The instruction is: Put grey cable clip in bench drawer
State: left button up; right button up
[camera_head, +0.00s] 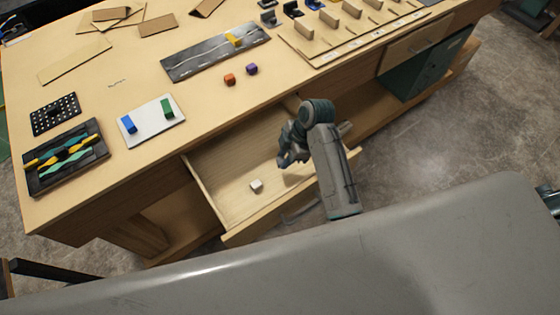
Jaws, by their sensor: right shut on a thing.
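The bench drawer (213,203) is pulled open below the bench top, and its inside shows. My right gripper (285,160) is over the open drawer, pointing down and left, and is shut on a small grey thing. That thing is hard to tell apart from the grey fingers; it may be the grey cable clip. A small pale block (256,186) lies on the drawer floor, left of and below the gripper in the picture, apart from it. My left gripper is not in view.
On the bench are a white tray (148,134) with blue and green blocks, orange (230,79) and purple (252,69) blocks, a dark strip board (190,66) and a wooden rack (320,53). Small dark clip-like things (269,18) stand behind the rack. The drawer's left part is free.

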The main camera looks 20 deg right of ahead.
aim_at(280, 172)
jog(key=shift+f, duration=0.8)
notch_tip(280, 172, down, 3)
jog(key=shift+f+p, duration=0.15)
jog(key=shift+p, duration=0.45)
jog(key=shift+f, duration=0.2)
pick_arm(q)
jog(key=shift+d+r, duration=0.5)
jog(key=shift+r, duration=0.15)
pick_arm(e)
jog(key=o, duration=1)
jog(key=shift+f, duration=0.1)
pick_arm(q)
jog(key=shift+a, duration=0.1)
